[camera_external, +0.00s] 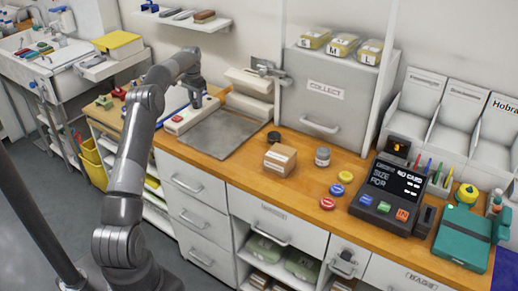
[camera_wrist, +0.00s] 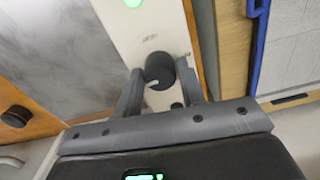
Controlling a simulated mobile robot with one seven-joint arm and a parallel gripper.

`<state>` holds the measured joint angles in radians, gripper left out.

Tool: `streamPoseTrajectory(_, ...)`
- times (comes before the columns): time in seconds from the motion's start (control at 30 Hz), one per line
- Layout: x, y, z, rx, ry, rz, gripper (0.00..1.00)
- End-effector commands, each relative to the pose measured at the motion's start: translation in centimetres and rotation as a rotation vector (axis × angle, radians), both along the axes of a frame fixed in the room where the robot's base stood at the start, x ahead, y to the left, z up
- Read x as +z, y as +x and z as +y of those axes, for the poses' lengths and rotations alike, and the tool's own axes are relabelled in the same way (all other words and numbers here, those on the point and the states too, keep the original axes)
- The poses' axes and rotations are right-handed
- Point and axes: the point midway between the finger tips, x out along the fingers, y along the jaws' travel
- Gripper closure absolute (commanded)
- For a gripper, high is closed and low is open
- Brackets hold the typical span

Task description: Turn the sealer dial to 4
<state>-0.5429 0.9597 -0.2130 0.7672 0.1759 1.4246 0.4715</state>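The sealer (camera_external: 188,118) is a long white bar unit at the back left of the counter, beside a grey metal plate. In the wrist view its white top (camera_wrist: 135,35) runs up the picture, with a lit green spot near the top edge. Its dial (camera_wrist: 160,67) is a black round knob with a white pointer mark toward the lower left. The scale numbers are not readable. My gripper (camera_wrist: 160,75) has one finger on each side of the dial, very close to it; whether they touch it is unclear. In the external view my gripper (camera_external: 196,101) is over the sealer.
The grey plate (camera_external: 222,134) lies right of the sealer. A small cardboard box (camera_external: 279,160), a grey jar (camera_external: 322,156) and a black knob (camera_external: 273,137) stand further right on the counter. A grey COLLECT cabinet (camera_external: 323,92) stands behind them. A wooden-edged shelf is at left.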

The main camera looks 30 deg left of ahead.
Motion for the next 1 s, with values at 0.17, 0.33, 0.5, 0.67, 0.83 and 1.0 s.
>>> streamPoseTrajectory(0.17, 0.0, 0.0, 0.0, 0.000, -0.001, 0.001, 0.49)
streamPoseTrajectory(0.33, -0.1, 0.0, 0.0, 0.000, -0.001, 0.002, 0.46)
streamPoseTrajectory(0.5, 0.3, 0.0, 0.0, 0.001, -0.001, 0.001, 0.46)
streamPoseTrajectory(0.67, 2.3, 0.1, 0.0, 0.000, 0.001, -0.002, 0.46)
streamPoseTrajectory(0.83, 5.9, 0.1, 0.0, 0.001, 0.001, -0.002, 0.46)
streamPoseTrajectory(1.0, 8.4, 0.0, 0.0, 0.001, 0.000, -0.001, 0.46)
